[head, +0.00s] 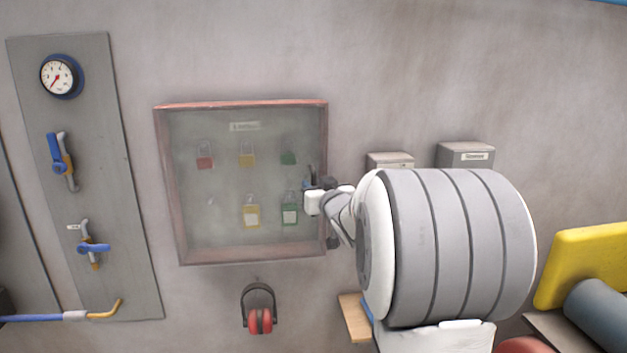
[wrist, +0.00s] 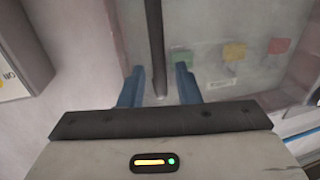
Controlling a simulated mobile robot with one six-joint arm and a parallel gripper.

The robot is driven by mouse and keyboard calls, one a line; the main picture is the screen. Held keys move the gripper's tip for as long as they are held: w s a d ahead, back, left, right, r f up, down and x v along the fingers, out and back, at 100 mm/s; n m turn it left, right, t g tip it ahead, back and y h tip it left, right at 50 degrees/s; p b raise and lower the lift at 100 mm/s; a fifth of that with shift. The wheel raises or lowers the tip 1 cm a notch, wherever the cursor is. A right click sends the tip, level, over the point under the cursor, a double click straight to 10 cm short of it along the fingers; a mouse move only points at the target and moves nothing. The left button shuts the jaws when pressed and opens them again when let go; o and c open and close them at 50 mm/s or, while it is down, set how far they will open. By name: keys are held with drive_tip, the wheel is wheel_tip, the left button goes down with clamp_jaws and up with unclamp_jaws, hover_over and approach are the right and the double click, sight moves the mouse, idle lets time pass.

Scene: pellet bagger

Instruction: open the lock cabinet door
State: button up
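The lock cabinet (head: 172,190) hangs on the wall with a red-brown frame and a clear front door (head: 225,185). Its door looks shut, with several red, yellow and green padlocks behind it. My gripper (head: 309,184) is at the right edge of the door in the head view. In the wrist view my gripper (wrist: 160,86) has its two blue fingers apart, one on each side of a dark bar handle (wrist: 155,45). Small gaps show between the bar and the fingers. In the head view my arm and gripper hide most of the handle.
A panel (head: 120,200) with a gauge (head: 58,76) and blue-handled valves is on the left. Red ear defenders (head: 260,318) hang below the cabinet. Two grey boxes (head: 390,161) (head: 465,155) are on the wall to the right. A yellow panel (head: 590,262) stands at the far right.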

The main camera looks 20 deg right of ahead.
drive_tip(key=shift+w, duration=0.8)
drive_tip(key=shift+c, duration=0.3)
clamp_jaws()
drive_tip(key=shift+d, duration=0.1)
